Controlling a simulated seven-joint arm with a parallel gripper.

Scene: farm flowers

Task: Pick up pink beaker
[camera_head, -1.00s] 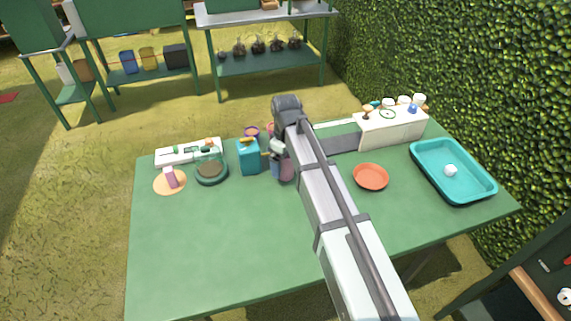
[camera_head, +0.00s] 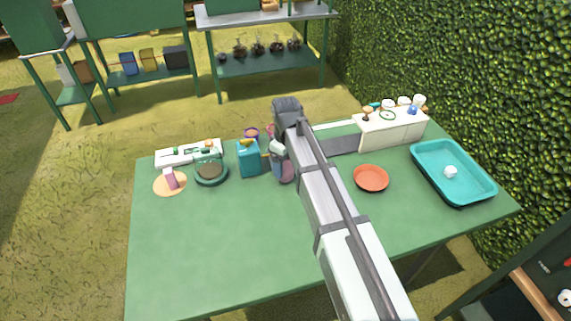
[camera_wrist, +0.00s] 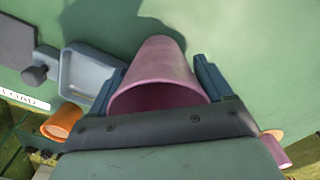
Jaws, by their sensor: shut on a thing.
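The pink beaker (camera_wrist: 158,72) sits between the two fingers of my gripper (camera_wrist: 165,88) in the wrist view, its open rim facing the camera. My gripper is shut on it, with one finger on each side. In the head view, a mauve-pink body (camera_head: 287,172) shows beside my arm near the back middle of the green table, and my arm hides part of it. Whether the beaker's base touches the table cannot be told. Another small pink object (camera_head: 171,178) stands on a light orange disc at the table's left.
A teal container (camera_head: 249,159) stands close left of my gripper, with a round dark green dish (camera_head: 210,173) farther left. A red-orange plate (camera_head: 371,178) and a teal tray (camera_head: 421,148) lie right. A white box (camera_head: 385,132) stands behind. The table front is clear.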

